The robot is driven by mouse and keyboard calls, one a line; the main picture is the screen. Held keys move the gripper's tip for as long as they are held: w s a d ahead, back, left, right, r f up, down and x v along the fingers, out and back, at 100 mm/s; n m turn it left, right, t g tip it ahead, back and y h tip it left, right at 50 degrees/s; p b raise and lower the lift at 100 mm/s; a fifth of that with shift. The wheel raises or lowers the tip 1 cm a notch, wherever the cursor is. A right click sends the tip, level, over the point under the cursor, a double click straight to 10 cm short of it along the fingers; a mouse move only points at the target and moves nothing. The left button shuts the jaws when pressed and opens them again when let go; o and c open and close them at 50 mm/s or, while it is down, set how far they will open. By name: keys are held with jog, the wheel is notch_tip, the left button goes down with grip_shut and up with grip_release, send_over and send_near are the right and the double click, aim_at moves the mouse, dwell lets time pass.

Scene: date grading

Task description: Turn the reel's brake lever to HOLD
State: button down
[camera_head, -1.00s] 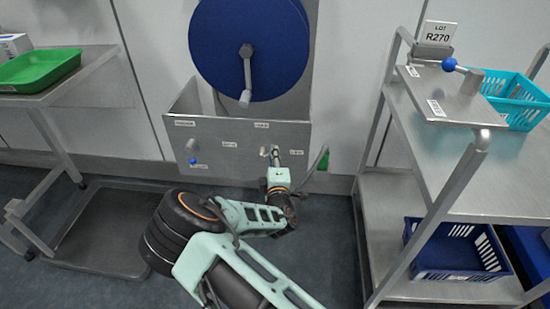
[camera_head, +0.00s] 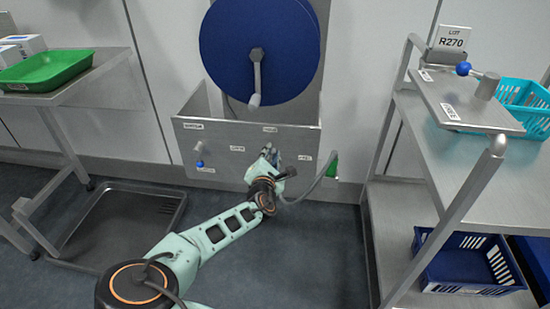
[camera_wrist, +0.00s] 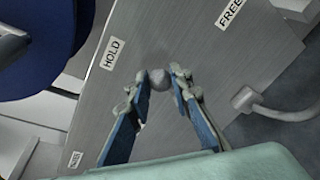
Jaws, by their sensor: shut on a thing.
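The big blue reel (camera_head: 258,48) with its grey crank hangs above a grey metal panel (camera_head: 222,168). In the wrist view the panel bears a HOLD label (camera_wrist: 113,53) and a FREE label (camera_wrist: 230,13). The round grey end of the brake lever (camera_wrist: 158,84) is between my fingertips. My gripper (camera_wrist: 160,90) is shut on it, one blue-padded finger on each side. The lever end lies below both labels, closer to HOLD. The rest of the lever is hidden. In the head view my gripper (camera_head: 270,156) is at the panel's right half.
Another lever with a blue knob (camera_head: 199,163) is on the panel's left. A curved grey bar (camera_head: 318,180) stands out to the right of my gripper. A steel cart (camera_head: 395,245) is on the right. A table with a green tray (camera_head: 45,70) is on the left.

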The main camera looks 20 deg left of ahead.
jog(key=shift+s+a+r+n+b, duration=0.15)
jog(key=shift+a+n+b, duration=0.3)
jog(key=shift+a+n, duration=0.45)
jog(key=shift+s+d, duration=0.1)
jog(key=c, duration=1.7)
grip_release()
jog(key=shift+c, duration=0.2)
jog(key=shift+d, duration=0.1)
jog(key=shift+d, duration=0.1)
notch_tip(320, 180, up, 10)
jog(key=shift+f, duration=0.1)
